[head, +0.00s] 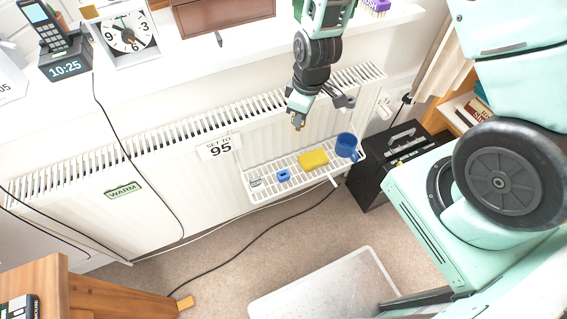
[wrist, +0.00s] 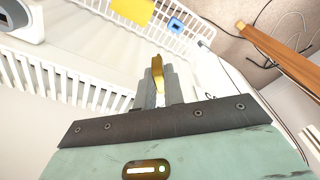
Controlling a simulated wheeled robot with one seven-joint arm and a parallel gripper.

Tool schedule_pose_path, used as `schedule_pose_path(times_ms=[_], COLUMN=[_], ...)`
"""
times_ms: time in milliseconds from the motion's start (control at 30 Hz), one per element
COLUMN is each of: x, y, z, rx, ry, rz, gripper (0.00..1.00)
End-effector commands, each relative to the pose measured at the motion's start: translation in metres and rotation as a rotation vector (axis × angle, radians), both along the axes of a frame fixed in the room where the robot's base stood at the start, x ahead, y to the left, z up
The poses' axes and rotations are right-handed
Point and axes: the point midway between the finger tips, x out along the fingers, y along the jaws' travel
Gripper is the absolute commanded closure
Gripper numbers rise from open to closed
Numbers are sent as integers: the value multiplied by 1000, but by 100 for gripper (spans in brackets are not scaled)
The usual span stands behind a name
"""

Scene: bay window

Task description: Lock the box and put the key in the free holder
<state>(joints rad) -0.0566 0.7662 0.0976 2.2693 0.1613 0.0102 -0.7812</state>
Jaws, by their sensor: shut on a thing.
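My gripper (head: 301,108) hangs in front of the radiator, above the white wire rack. In the wrist view my gripper (wrist: 154,88) is shut on a small gold-coloured thing, which looks like the key (wrist: 158,70); its tip sticks out past the fingers. The key (head: 298,122) also shows as a small gold tip in the head view. A brown box (head: 222,14) stands on the white sill at the top, cut off by the picture edge; its lock cannot be made out. I cannot tell which thing is the free holder.
The rack (head: 247,192) holds a yellow sponge (head: 313,159), a small blue thing (head: 284,175) and a blue mug (head: 346,146). The sill carries a clock (head: 128,38) and a phone (head: 57,38). A black case (head: 375,187) stands right of the radiator (head: 150,217). Cables hang at left.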

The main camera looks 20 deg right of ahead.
Motion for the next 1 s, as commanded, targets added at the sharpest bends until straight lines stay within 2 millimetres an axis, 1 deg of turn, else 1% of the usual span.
schedule_pose_path(times_ms=[33, 200, 300, 400, 500, 633, 1000], x=[-1, -5, -7, -8, -9, -10, -10], y=[7, 26, 35, 42, 46, 49, 49], z=[-28, -68, -88, -102, -111, -115, -114], rx=[0, 1, 1, 0, 0, -1, 0], ry=[-1, -1, -2, -2, -2, 0, 1], rz=[82, 375, 531, 659, 749, 814, 829], gripper=[100, 100, 100, 100, 100, 100, 100])
